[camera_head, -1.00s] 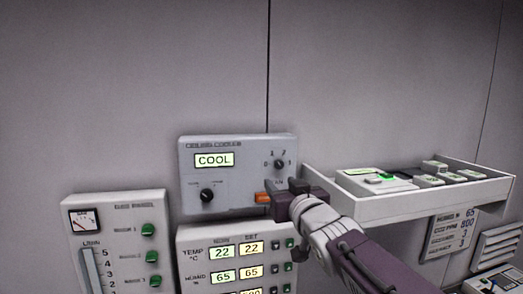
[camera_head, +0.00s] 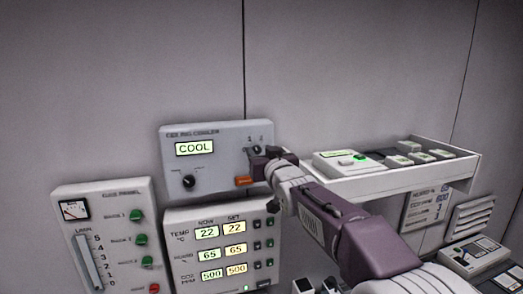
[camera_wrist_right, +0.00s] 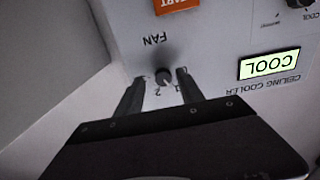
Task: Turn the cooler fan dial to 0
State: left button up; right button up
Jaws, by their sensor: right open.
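The ceiling cooler (camera_head: 215,160) is a grey wall box with a lit COOL display (camera_head: 194,148); the display also shows in the right wrist view (camera_wrist_right: 269,64). Its fan dial (camera_wrist_right: 163,77) is a small dark knob, seen upside down there, with the numbers 1 and 2 beside it. A pale mark on it seems to point near the 1. The 0 is hidden. My right gripper (camera_head: 259,161) is at the dial, its open fingers on either side of it (camera_wrist_right: 160,78); I cannot tell whether they touch it. My left gripper is not in view.
An orange button (camera_head: 243,181) sits just below the fan dial, and a second black knob (camera_head: 189,182) is at the lower left. A white shelf (camera_head: 405,178) juts out to the right, close to my right arm. Other panels are below.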

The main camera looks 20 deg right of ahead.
jog(key=shift+w+a+f, duration=0.1)
jog(key=shift+w+a, duration=0.15)
jog(key=shift+a, duration=0.15)
jog(key=shift+c, duration=0.9)
jog(key=c, duration=0.6)
jog(key=shift+d, duration=0.2)
grip_shut()
jog(key=shift+a, duration=0.1)
